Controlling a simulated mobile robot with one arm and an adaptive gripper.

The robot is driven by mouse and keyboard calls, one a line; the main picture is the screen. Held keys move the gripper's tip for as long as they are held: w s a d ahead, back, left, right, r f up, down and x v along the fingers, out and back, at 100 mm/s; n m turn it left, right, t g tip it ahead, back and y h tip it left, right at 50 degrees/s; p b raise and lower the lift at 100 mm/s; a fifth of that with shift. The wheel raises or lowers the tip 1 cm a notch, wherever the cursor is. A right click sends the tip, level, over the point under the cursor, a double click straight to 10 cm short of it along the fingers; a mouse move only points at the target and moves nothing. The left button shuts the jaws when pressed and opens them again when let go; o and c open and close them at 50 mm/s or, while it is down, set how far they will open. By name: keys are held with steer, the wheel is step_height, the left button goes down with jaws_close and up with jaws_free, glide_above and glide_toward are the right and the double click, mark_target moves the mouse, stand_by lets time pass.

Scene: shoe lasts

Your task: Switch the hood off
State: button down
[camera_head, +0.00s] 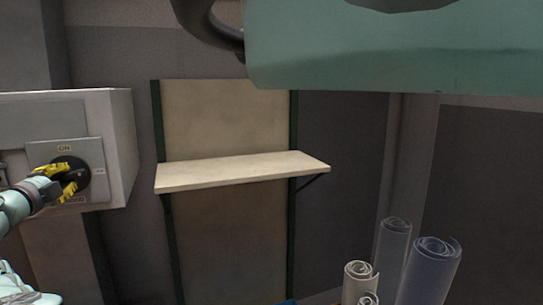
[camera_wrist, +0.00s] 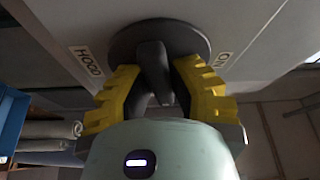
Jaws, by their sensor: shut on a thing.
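The hood switch is a round black rotary knob (camera_head: 84,172) on a grey plate (camera_head: 50,152) fixed to the front of a pale box. An ON label (camera_head: 64,148) sits above the knob and a HOOD label (camera_head: 72,199) below it. A small label at its right is too small to read. My gripper (camera_head: 72,178) reaches in from the left with its yellow fingers at the knob. In the wrist view the fingers (camera_wrist: 157,88) are shut on the knob's raised handle (camera_wrist: 153,68), one on each side. The handle's exact angle is hard to tell.
The pale box (camera_head: 121,145) stands out from the wall at left. An empty wooden shelf (camera_head: 240,172) is right of it. A large green hood-like body (camera_head: 400,55) hangs at upper right. Several rolled sheets (camera_head: 428,270) stand at lower right.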

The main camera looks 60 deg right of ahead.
steer(key=shift+m+g+y, duration=0.3)
steer(key=shift+m, duration=0.7)
steer(key=c, duration=0.9)
jaws_free()
steer(key=shift+v, duration=6.05)
steer(key=shift+r, duration=0.1)
